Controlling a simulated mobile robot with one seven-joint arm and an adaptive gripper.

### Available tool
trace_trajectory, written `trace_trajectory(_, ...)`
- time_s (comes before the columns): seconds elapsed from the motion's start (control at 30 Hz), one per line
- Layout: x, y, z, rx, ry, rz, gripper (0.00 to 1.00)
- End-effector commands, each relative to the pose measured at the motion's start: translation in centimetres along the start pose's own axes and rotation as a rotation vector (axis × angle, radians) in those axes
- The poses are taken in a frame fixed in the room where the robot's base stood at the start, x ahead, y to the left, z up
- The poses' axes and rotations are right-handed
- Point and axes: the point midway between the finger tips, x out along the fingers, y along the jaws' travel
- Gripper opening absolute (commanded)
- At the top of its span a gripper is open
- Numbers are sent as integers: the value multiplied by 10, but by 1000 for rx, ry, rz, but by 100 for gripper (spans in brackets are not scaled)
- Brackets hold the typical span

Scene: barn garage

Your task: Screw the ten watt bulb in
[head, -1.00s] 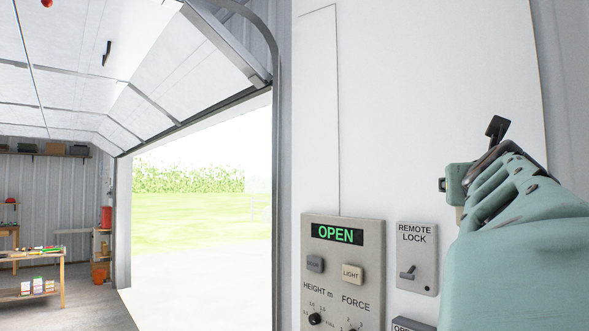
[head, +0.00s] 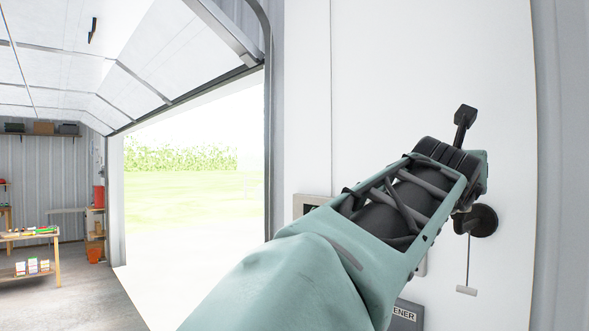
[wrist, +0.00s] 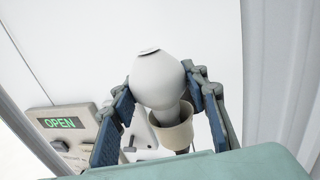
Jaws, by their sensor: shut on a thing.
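A white bulb (wrist: 158,82) is between the two blue finger pads of my gripper (wrist: 164,92) in the wrist view. My gripper is shut on it. The bulb's narrow end points into a cream lamp socket (wrist: 172,132). I cannot tell how deep it sits in the socket. In the head view my arm hides the bulb and the socket. A dark round wall fixture (head: 482,220) with a hanging pull cord (head: 467,290) shows just beyond the end of my arm.
The grey opener panel (wrist: 52,137) reads OPEN in the wrist view; my arm covers most of it in the head view. A dark box (head: 406,316) is lower on the white wall. The garage door is raised at left. A workbench (head: 30,238) stands far left.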

Motion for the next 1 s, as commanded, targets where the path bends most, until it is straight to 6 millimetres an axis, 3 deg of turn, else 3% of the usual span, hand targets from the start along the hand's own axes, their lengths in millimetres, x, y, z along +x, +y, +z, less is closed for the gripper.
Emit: trace_trajectory(1.0, 0, 1, 0, -2, 0, -312, 28)
